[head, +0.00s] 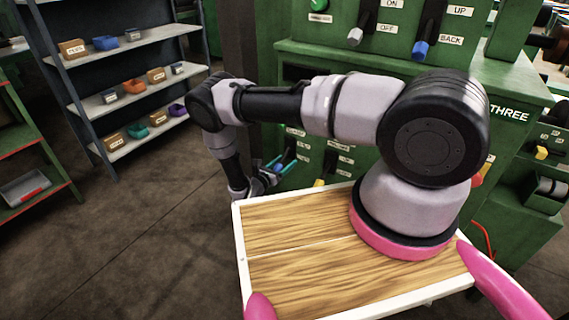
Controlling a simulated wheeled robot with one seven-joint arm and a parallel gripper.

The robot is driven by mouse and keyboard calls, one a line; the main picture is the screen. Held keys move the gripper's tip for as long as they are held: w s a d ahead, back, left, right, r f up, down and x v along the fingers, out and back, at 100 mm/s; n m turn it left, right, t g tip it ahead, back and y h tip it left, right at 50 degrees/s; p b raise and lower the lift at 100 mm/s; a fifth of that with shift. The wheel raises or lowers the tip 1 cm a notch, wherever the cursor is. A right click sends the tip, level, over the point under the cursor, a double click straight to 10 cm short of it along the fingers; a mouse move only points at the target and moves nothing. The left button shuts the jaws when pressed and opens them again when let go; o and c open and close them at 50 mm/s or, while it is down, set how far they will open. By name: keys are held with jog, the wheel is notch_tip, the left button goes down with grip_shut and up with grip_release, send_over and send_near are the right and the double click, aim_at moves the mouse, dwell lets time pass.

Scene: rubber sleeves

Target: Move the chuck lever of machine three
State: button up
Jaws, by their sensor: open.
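The green machine marked THREE (508,115) stands behind my arm. My gripper (280,167) is low at the machine's front, just beyond the tray's far left corner. Its teal-edged fingers are apart, and it looks empty. A small panel with white labels (345,147) is right beside it, partly covered by my arm. The label texts there are too small to read surely, so I cannot tell which lever is the chuck lever. A yellow-tipped handle (318,183) shows just right of my gripper. Whether the fingers touch any lever cannot be told.
Higher up are a grey-tipped lever (355,37) by ON and OFF, and a blue-tipped lever (421,48) by UP and BACK. A grey shelf (138,97) with small bins stands left. A red-edged green rack (38,150) is at far left. The floor between is clear.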

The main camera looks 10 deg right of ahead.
grip_shut()
dwell(1.4)
